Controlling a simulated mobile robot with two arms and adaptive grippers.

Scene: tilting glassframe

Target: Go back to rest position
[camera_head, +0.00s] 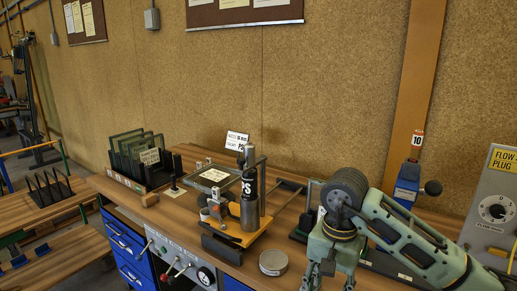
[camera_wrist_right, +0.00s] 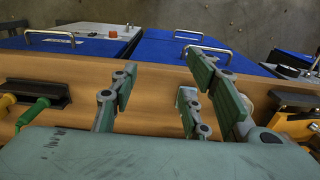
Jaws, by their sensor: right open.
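My right arm comes in from the right in the head view, and its green gripper (camera_head: 328,272) points down at the front of the workbench. In the right wrist view the right gripper (camera_wrist_right: 165,95) has its fingers spread apart with nothing between them. The wooden bench edge and blue drawers (camera_wrist_right: 165,48) show behind the fingers. My left gripper is in neither view.
A rack of dark panels (camera_head: 135,158) stands at the bench's left. A round metal disc (camera_head: 273,262) lies near the front edge, left of my gripper. A blue device (camera_head: 407,188) and a grey flow plug box (camera_head: 493,207) stand at the right.

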